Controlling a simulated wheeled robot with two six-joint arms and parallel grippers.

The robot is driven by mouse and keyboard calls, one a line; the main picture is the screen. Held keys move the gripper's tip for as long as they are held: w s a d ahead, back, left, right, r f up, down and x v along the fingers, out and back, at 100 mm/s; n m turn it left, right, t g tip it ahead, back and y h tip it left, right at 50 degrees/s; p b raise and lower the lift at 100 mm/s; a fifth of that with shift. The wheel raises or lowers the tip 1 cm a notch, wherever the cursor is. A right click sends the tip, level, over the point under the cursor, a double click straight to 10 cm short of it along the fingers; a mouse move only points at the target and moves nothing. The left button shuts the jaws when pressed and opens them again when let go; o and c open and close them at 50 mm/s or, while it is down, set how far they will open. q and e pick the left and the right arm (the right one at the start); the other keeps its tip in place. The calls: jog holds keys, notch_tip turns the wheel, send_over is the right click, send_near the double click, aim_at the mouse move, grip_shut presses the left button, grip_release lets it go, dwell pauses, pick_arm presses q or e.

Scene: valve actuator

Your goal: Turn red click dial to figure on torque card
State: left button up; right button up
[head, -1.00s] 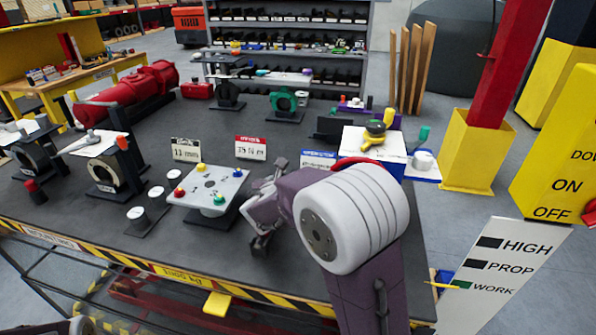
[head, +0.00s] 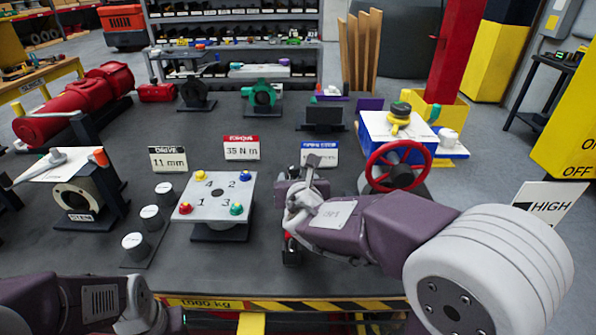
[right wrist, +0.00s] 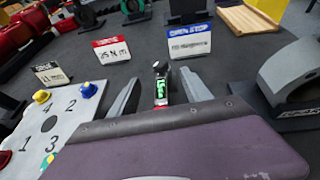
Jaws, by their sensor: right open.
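The torque card (head: 241,148) has a red top band and reads 35 N m in the head view; it also stands at the back left in the right wrist view (right wrist: 110,50). A small upright tool with a lit green display (right wrist: 161,88) and a red part low down stands between my right fingers in the right wrist view. In the head view my right gripper (head: 292,212) mostly hides it. My right gripper (right wrist: 160,78) is open, with one finger on each side of the tool. My left arm shows at bottom left; its fingers are not clear.
A white plate with numbered coloured knobs (head: 214,205) stands left of my right gripper. A red handwheel (head: 398,166) is to its right. A white card (head: 168,159) and a blue-topped card (head: 319,153) stand behind. Three white-topped posts (head: 150,217) stand at left.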

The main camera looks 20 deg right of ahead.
aim_at(294, 168)
jog(key=shift+w+d+f, duration=0.1)
jog(key=shift+w+f, duration=0.05)
jog(key=shift+w, duration=0.1)
jog(key=b+x, duration=0.1)
jog(key=x, duration=0.7)
jog(key=shift+w+f, duration=0.1)
jog(key=shift+w, duration=0.2)
grip_shut()
jog(key=shift+a+r+m+h+p, duration=0.3)
jog(key=shift+m+h+p, duration=0.35)
jog(key=shift+p, duration=0.55)
jog(key=shift+f+g+h, duration=0.1)
jog(key=shift+g+h, duration=0.15)
jog(key=shift+g, duration=0.05)
jog(key=shift+d+f, duration=0.1)
jog(key=shift+f, duration=0.05)
